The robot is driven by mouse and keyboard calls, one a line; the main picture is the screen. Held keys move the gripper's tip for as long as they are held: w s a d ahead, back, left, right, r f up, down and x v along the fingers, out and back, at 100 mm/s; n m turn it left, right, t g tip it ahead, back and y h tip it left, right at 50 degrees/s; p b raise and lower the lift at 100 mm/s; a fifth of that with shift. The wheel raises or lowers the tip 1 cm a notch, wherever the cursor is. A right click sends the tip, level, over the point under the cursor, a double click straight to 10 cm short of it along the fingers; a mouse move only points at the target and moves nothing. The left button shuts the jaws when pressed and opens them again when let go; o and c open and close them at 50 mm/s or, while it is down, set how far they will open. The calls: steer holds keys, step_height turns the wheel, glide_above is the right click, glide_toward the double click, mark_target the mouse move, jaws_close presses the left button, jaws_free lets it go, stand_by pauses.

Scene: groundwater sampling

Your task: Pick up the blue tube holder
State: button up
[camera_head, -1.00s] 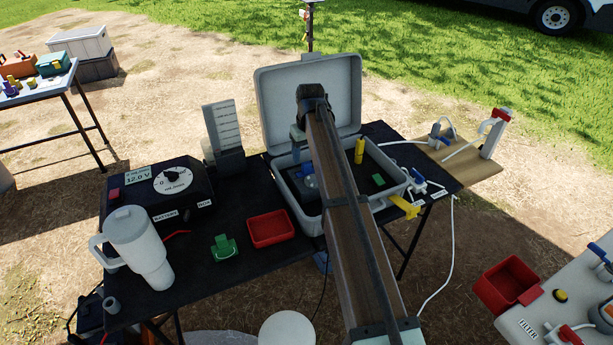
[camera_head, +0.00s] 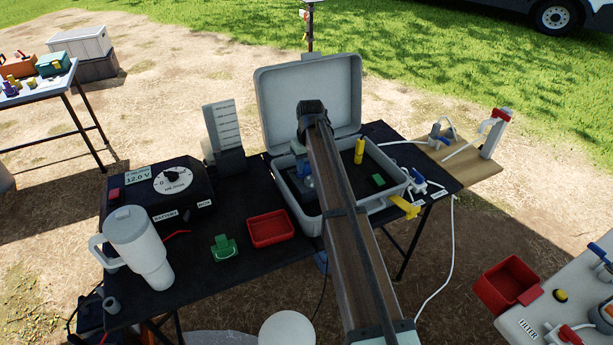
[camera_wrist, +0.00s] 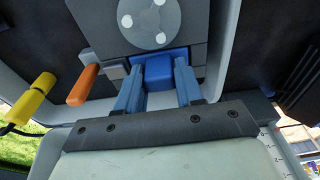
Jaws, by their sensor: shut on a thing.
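The blue tube holder (camera_wrist: 158,72) shows in the wrist view as a blue block between my two blue-grey fingers. My gripper (camera_wrist: 158,85) is shut on it, with one finger on each side. A round grey-white piece with several pale dots sits just beyond it. In the head view a small blue part, likely the holder (camera_head: 308,182), shows inside the open grey case (camera_head: 290,205), beside my arm. My arm hides much of the case's middle and my fingertips there.
A yellow cylinder (camera_head: 359,150) stands in the case, and a green piece (camera_head: 378,180) lies right of my arm. An orange bar (camera_wrist: 84,85) is close left of my fingers. The raised case lid (camera_head: 310,85) is behind. A red tray (camera_head: 270,229) sits left of the case.

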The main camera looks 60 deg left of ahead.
jaws_close()
steer(key=shift+r, duration=0.15)
